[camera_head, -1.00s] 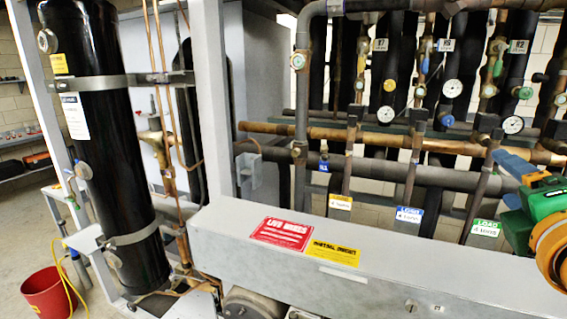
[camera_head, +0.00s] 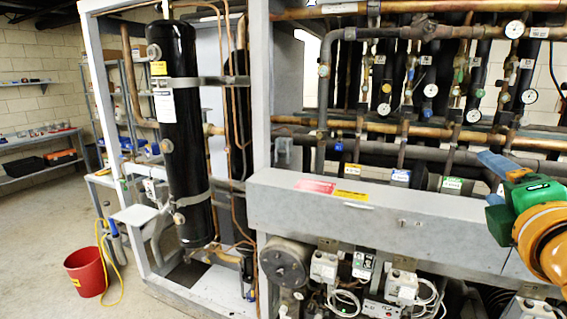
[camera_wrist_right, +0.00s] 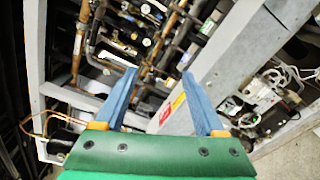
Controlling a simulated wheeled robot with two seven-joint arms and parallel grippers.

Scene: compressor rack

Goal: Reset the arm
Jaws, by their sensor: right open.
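My right gripper (camera_head: 498,175) comes in from the right edge of the head view, with blue fingers, a green body and an orange wrist. In the right wrist view, its two blue fingers (camera_wrist_right: 160,100) are apart with nothing between them. The rack's grey beam (camera_head: 400,218) lies behind and left of it in the head view. My left gripper is not in view.
The compressor rack has a black cylinder (camera_head: 177,130), copper pipes, gauges (camera_head: 529,96) and a red sign (camera_head: 315,186). A red bucket (camera_head: 86,272) stands on the floor at left. Shelves (camera_head: 40,155) line the wall. The left floor is mostly clear.

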